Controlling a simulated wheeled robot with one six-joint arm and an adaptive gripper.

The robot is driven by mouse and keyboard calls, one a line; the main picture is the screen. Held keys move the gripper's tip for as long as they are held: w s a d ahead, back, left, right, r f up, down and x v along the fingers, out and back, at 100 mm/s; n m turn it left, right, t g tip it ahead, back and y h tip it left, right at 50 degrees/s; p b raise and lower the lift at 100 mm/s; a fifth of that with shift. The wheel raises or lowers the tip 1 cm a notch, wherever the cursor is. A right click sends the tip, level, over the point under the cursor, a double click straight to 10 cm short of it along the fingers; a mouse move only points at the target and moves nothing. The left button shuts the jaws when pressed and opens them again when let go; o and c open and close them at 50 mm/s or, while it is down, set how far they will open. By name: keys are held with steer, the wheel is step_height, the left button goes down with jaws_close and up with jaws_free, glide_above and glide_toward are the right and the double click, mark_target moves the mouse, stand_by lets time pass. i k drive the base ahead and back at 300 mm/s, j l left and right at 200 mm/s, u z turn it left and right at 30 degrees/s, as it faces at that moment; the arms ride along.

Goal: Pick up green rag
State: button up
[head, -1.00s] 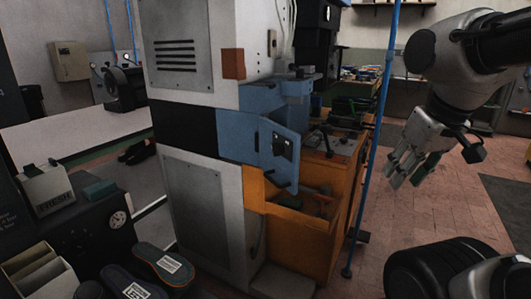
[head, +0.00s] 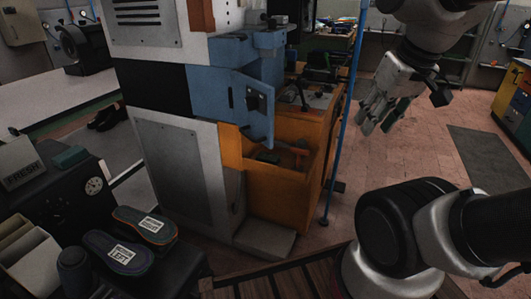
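A small dark green folded cloth (head: 70,157), which looks like the green rag, lies at the left on top of a black unit with a dial. It is beside a box marked FRESH (head: 20,172). My gripper (head: 377,127) hangs at the upper right over the tiled floor, fingers pointing down and apart, with nothing seen between them. It is far to the right of the cloth. Another small green item (head: 268,156) sits in the open orange cabinet; I cannot tell what it is.
Two insoles (head: 118,252) lie on the black surface at the lower left. A tall white and black machine (head: 180,160) with a blue bracket (head: 240,95) stands between my gripper and the cloth. A blue pole (head: 343,120) rises beside the orange cabinet (head: 290,195). The floor at right is open.

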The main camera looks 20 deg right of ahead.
mark_target(264, 157)
steer(key=i+l, duration=0.25)
steer(key=l, duration=0.15)
steer(key=i+l, duration=0.55)
steer(key=l, duration=0.3)
steer(key=z, duration=0.05)
